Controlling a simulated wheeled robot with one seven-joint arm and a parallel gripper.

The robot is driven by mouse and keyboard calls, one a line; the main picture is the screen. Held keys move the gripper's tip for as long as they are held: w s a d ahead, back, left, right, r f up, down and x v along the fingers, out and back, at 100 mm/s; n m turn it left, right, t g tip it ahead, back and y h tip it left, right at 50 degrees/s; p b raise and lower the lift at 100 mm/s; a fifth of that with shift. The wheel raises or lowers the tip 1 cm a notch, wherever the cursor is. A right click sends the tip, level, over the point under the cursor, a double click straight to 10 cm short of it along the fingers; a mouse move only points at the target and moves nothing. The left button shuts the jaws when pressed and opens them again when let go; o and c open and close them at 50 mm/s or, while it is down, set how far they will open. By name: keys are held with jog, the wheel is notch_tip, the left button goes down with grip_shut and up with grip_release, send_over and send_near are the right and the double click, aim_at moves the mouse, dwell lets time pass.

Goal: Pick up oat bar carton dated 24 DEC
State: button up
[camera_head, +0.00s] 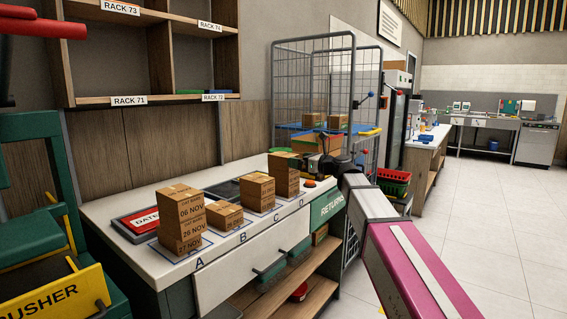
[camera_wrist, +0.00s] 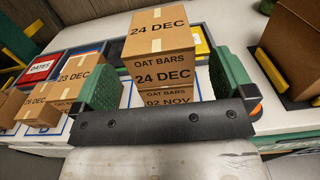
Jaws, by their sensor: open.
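The oat bar carton dated 24 DEC (camera_wrist: 163,66) is the top box of a stack in the wrist view, its date readable on the top and front faces. A carton marked 02 NOV (camera_wrist: 167,96) sits under it. My gripper (camera_wrist: 164,86) is open, with one green finger pad at each side of the stack; a gap shows at the left, and contact at the right cannot be told. In the head view my gripper (camera_head: 328,166) is beside the stack (camera_head: 286,176) at the counter's far end, partly blocking what lies behind it.
On the white counter (camera_head: 240,232) stand other cartons: a tall stack (camera_head: 181,222) at A, a low box (camera_head: 224,216) at B and a stack (camera_head: 257,192) at C. A red DATES tray (camera_head: 140,222) lies at left. A wire cage (camera_head: 303,85) stands behind.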

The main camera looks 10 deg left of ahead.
aim_at(287, 155)
jog(key=shift+x, duration=3.15)
jog(key=shift+s+r, duration=0.1)
jog(key=shift+c, duration=0.3)
jog(key=c, duration=0.9)
